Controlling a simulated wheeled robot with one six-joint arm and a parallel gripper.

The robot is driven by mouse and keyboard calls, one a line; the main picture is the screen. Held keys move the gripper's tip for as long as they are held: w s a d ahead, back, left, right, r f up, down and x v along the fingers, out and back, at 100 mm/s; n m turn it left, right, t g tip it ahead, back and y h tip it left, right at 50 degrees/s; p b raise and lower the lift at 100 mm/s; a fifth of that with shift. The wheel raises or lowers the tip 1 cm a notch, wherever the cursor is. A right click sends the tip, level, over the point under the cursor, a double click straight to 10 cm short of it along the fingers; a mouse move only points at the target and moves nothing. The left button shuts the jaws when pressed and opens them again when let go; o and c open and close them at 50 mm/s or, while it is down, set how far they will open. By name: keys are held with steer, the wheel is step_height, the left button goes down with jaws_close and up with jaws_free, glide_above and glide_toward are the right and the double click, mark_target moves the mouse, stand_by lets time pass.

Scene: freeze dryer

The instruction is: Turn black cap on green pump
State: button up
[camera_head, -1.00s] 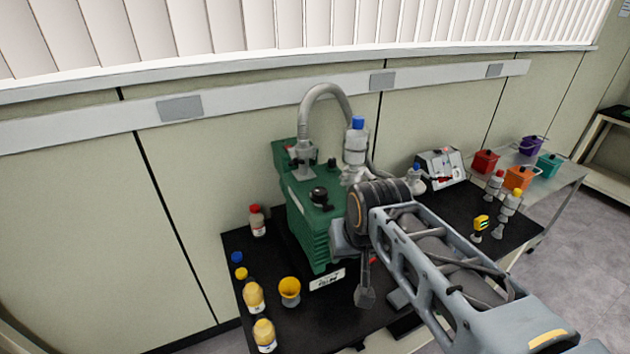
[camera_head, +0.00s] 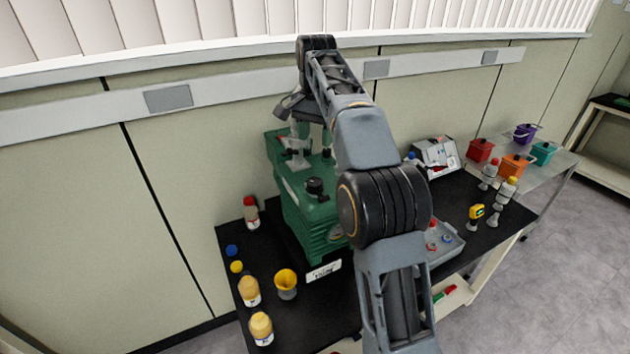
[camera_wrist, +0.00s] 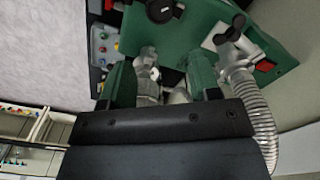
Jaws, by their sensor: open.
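The green pump (camera_head: 305,215) stands on the black bench top, with a round black cap (camera_head: 316,187) on its upper face. In the wrist view the pump (camera_wrist: 200,22) fills the top, and a black cap (camera_wrist: 160,10) is cut by the upper edge. My gripper (camera_wrist: 160,70) is open above the pump, its two fingers apart. A pale metal or glass fitting (camera_wrist: 147,72) shows between the fingers; contact cannot be told. The cap lies beyond the fingertips, clear of them. In the head view my arm hides the fingertips.
A ribbed hose (camera_wrist: 258,115) with a dark knob (camera_wrist: 235,30) rises close beside the right finger. The wall is close behind.

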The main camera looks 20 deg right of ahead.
mark_target(316, 181)
step_height(316, 181, down, 13)
steer(key=shift+f+b, duration=0.15)
steer(key=shift+b, duration=0.9)
steer(key=c, duration=0.7)
steer(key=shift+o, duration=0.2)
